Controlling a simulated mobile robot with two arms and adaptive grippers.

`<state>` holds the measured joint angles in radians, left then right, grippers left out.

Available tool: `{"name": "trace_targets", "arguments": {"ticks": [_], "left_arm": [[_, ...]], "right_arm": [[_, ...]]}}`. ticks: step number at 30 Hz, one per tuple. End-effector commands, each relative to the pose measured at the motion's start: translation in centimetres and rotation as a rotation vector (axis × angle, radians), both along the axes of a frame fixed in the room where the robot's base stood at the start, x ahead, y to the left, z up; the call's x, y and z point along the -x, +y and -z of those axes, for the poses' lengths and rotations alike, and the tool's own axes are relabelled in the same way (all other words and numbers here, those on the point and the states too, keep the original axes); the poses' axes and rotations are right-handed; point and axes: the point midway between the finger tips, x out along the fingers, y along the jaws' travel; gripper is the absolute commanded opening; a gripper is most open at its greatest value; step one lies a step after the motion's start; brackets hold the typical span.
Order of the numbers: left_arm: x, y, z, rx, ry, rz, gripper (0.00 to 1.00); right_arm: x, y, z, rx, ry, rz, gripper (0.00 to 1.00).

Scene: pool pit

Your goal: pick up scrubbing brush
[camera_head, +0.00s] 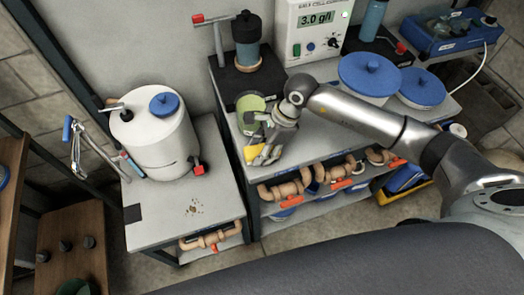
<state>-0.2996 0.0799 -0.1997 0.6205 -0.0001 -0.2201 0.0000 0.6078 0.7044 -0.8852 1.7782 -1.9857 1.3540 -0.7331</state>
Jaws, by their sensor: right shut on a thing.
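My right arm reaches in from the right over the middle bench. Its gripper (264,150) is low over the front left part of that bench, with its fingers shut. A small yellow thing (252,153) shows at the fingers and looks like the scrubbing brush; the fingers hide part of it. I cannot tell whether it touches the bench top. A light green, rounded thing (250,104) is just behind the gripper. My left gripper is not in view.
A dark pump-like unit (247,42) stands behind on a black base. A white meter (313,30) and blue-lidded tubs (369,75) stand further right. A white tank (155,130) stands on the left bench. Pipes with orange handles (285,188) lie below the bench top.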

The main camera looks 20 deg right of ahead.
Motion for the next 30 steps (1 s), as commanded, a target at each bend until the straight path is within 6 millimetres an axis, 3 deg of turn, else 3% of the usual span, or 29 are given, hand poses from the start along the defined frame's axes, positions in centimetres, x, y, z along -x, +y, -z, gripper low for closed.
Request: {"name": "trace_targets", "arguments": {"ticks": [3, 17, 18, 22, 30], "left_arm": [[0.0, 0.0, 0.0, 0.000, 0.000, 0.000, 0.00], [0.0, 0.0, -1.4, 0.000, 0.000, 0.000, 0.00], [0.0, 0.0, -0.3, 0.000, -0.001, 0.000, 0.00], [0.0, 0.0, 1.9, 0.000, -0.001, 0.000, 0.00], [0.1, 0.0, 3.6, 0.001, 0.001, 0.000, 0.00]], "right_arm": [[0.0, 0.0, 0.1, 0.001, 0.001, 0.000, 0.11], [0.1, 0.0, -0.8, 0.000, 0.003, 0.001, 0.11], [-0.1, 0.0, -0.8, 0.000, -0.004, -0.001, 0.11], [-0.1, -0.1, -3.3, 0.002, -0.010, -0.003, 0.11], [5.5, -0.7, -9.5, 0.003, -0.007, -0.005, 0.11]]}}
